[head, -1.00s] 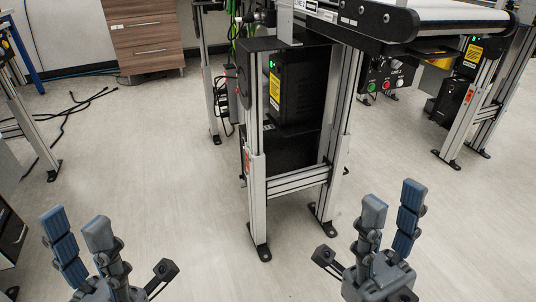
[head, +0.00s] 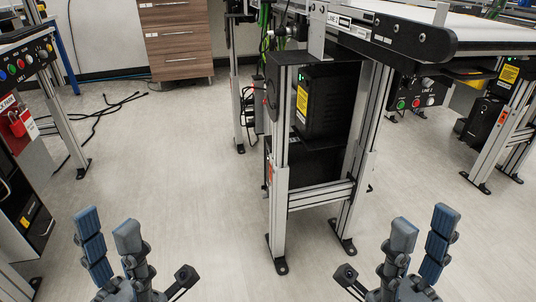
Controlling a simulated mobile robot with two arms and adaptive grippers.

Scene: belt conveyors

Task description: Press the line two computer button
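The black line two computer (head: 325,100) stands upright on a shelf inside the metal frame under the central conveyor, near the middle of the head view. It has a yellow sticker and a small green light (head: 301,76) on its front edge; I cannot make out the button clearly. My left gripper (head: 140,250) is at the lower left, open and empty. My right gripper (head: 388,250) is at the lower right, open and empty. Both are well in front of the computer, touching nothing.
A "LINE 2" panel (head: 417,93) with colored buttons hangs under the conveyor (head: 405,35). Another button panel (head: 28,60) is at the left edge. A wooden drawer cabinet (head: 177,42) stands behind. Frame legs (head: 279,205) stand before the computer. Cables (head: 112,112) lie on otherwise open floor.

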